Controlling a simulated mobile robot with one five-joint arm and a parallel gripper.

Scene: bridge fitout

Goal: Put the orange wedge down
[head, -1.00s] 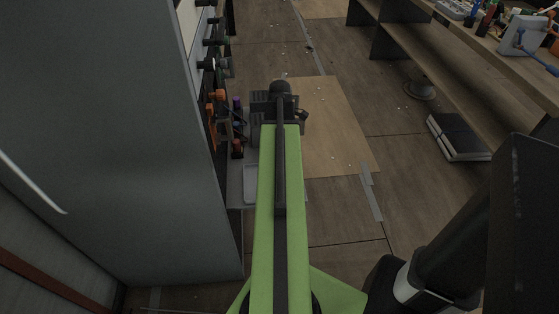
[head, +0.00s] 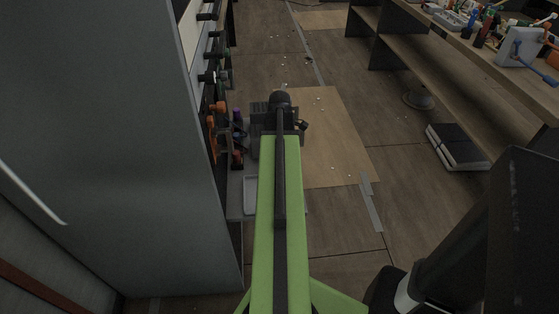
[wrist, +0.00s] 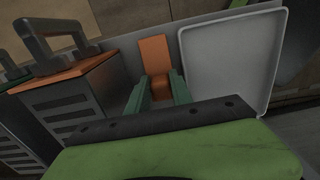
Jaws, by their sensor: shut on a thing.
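The orange wedge (wrist: 154,54) stands out ahead of the fingertips at the upper middle of the wrist view. My gripper (wrist: 160,88) has two green fingers, one on each side of its near end, and is shut on it. A grey surface shows behind and beside the wedge, but I cannot tell whether the wedge touches it. In the head view my arm's end hides the gripper's fingers and the wedge.
A pale shallow tray (wrist: 232,62) lies close to the right of the wedge; it also shows in the head view (head: 249,196). A grey box with an orange lid and dark handle (wrist: 72,88) stands to the left. Tools hang along the left wall panel.

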